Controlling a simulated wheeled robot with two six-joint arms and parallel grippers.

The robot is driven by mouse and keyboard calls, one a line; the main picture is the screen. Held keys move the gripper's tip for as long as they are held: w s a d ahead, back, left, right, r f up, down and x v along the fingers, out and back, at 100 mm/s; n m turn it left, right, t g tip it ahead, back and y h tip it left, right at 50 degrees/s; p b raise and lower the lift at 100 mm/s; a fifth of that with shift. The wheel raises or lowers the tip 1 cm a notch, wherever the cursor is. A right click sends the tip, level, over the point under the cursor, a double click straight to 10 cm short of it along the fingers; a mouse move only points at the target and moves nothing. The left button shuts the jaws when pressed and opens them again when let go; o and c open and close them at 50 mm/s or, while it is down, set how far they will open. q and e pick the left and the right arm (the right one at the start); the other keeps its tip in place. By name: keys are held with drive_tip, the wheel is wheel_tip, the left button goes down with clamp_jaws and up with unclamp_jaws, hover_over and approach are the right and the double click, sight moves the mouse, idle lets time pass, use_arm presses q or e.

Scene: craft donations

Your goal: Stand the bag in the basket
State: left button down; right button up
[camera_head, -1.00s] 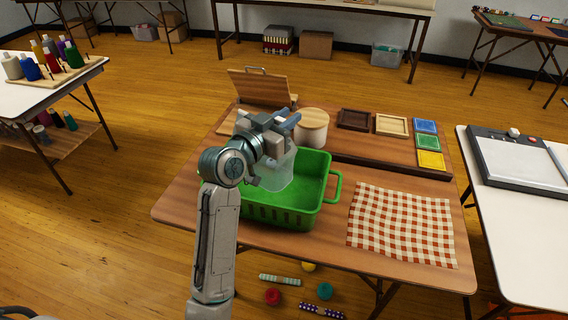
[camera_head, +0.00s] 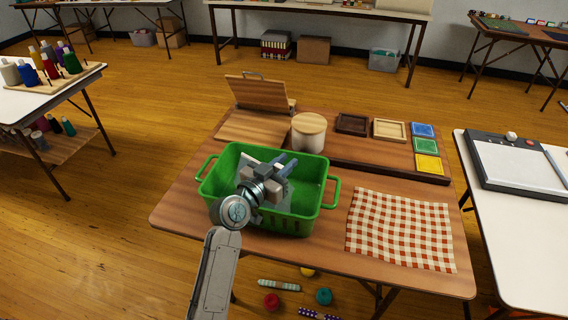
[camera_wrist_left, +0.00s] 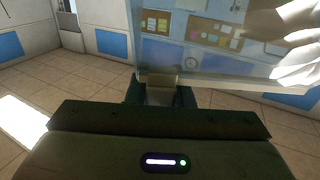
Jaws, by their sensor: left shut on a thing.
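The green basket (camera_head: 222,190) stands on the wooden table, with a handle at each end. My left gripper (camera_head: 284,168) is inside the basket's outline, over its middle, with the wrist low near the front rim. It is shut on a clear, see-through bag. The bag (camera_wrist_left: 205,45) shows as a glassy sheet above the fingers in the left wrist view. In the head view the bag is mostly hidden by my gripper and hard to make out. I cannot tell whether its bottom touches the basket floor. My right gripper is not in view.
A white canister with a wooden lid (camera_head: 309,133) stands just behind the basket. A hinged wooden board (camera_head: 258,92) is behind left. A checked cloth (camera_head: 400,230) lies at right. Small trays (camera_head: 390,129) and coloured tiles (camera_head: 425,146) are at the back right.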

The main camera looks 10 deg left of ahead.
use_arm(q)
drive_tip(key=shift+f, duration=0.1)
drive_tip(key=c, duration=1.7)
unclamp_jaws()
drive_tip(key=o, duration=0.4)
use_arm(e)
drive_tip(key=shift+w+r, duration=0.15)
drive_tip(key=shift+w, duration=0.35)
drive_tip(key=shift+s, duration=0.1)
